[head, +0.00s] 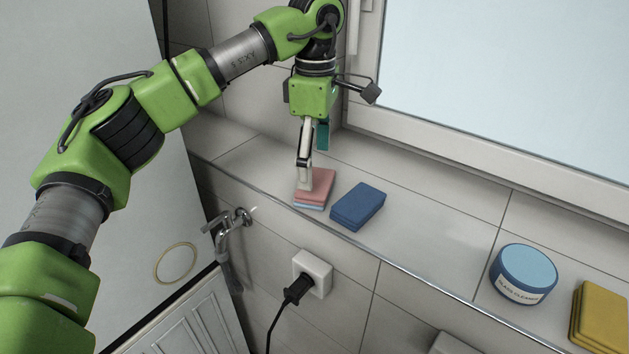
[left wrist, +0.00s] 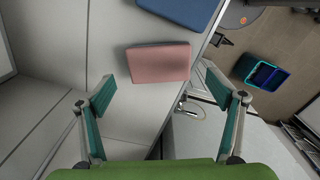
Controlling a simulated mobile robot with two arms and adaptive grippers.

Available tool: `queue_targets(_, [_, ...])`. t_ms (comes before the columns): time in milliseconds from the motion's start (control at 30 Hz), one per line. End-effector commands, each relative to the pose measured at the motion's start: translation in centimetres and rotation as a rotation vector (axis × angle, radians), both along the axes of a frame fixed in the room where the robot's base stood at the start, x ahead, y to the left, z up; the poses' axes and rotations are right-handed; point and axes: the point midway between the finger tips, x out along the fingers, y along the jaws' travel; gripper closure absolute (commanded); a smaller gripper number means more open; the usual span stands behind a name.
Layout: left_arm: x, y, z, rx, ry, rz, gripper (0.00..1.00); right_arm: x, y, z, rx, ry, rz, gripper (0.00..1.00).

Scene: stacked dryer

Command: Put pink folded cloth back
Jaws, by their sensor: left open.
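The pink folded cloth (head: 320,182) lies on the tiled ledge, and a pale blue layer shows beneath it in the head view. In the left wrist view the pink cloth (left wrist: 158,62) lies ahead of my fingers, around the gap between them. My left gripper (head: 311,168) points down at the cloth. One fingertip overlaps the cloth's left part in the head view; I cannot tell whether it touches. In the left wrist view my left gripper (left wrist: 158,80) is open, with nothing held between its teal pads. My right gripper is not in view.
A blue folded cloth (head: 357,206) lies just right of the pink one. A round blue tin (head: 523,274) and yellow cloths (head: 600,318) are farther right. A window (head: 510,80) stands behind. A tap (head: 232,221) and plug socket (head: 312,273) sit below the ledge.

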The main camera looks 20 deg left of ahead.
Motion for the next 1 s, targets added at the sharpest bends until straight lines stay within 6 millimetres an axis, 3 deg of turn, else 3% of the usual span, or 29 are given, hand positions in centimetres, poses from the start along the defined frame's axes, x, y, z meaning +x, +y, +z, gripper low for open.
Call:
queue_targets(100, [0.1, -0.1, 2.5, -0.001, -0.005, 0.000, 0.15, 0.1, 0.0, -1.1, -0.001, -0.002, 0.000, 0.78])
queue_targets(300, [0.1, -0.1, 6.1, 0.001, -0.002, 0.001, 0.15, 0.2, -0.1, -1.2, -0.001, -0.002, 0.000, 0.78])
queue_targets(500, [0.0, 0.0, 7.3, 0.001, 0.000, 0.000, 0.15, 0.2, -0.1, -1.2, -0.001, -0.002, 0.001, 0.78])
queue_targets(800, [0.0, 0.0, 7.5, 0.001, 0.000, 0.000, 0.15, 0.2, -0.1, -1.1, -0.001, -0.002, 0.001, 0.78])
queue_targets(1000, [0.0, 0.0, 10.4, 0.000, 0.000, 0.000, 0.15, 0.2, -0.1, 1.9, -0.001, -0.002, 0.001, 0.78])
